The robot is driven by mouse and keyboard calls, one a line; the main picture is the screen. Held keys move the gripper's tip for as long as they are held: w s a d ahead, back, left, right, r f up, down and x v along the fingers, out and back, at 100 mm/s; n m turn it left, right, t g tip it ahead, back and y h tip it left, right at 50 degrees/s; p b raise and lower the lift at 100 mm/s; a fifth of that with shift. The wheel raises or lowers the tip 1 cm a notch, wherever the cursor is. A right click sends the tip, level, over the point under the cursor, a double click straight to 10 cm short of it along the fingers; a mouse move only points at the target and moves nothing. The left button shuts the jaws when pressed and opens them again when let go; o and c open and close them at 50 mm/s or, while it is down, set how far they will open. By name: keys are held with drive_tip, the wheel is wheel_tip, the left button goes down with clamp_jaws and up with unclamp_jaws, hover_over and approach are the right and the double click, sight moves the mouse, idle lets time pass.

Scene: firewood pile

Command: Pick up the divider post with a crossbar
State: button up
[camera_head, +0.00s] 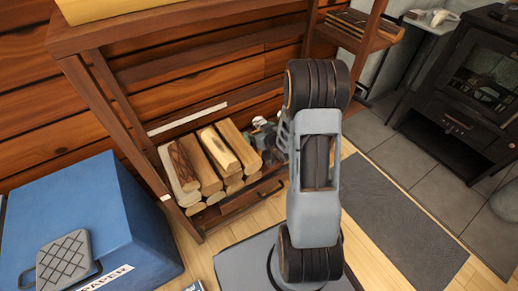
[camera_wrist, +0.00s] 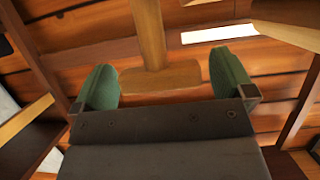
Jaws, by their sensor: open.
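The divider post (camera_wrist: 149,30) is a light brown wooden upright in the wrist view, with a short crossbar (camera_wrist: 160,78) across its lower end, like an upside-down T. My gripper (camera_wrist: 168,86) has two green fingers spread wide, with nothing held. The crossbar shows between the fingers, its left end close to the left finger and a gap at its right end. I cannot tell how far beyond the fingertips it lies. In the head view I cannot make out the post, and my arm hides part of the rack.
Split logs (camera_head: 208,157) are stacked low in the wooden rack (camera_head: 75,42). A blue paper box (camera_head: 95,215) stands at the left. A black stove (camera_head: 462,95) stands at the right, with a grey mat (camera_head: 395,220) on the floor. A white strip (camera_wrist: 220,31) is behind the post.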

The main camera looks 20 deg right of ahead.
drive_tip(key=shift+c, duration=0.5)
drive_tip(key=c, duration=1.1)
drive_tip(key=shift+o, duration=0.2)
drive_tip(key=shift+r, duration=0.15)
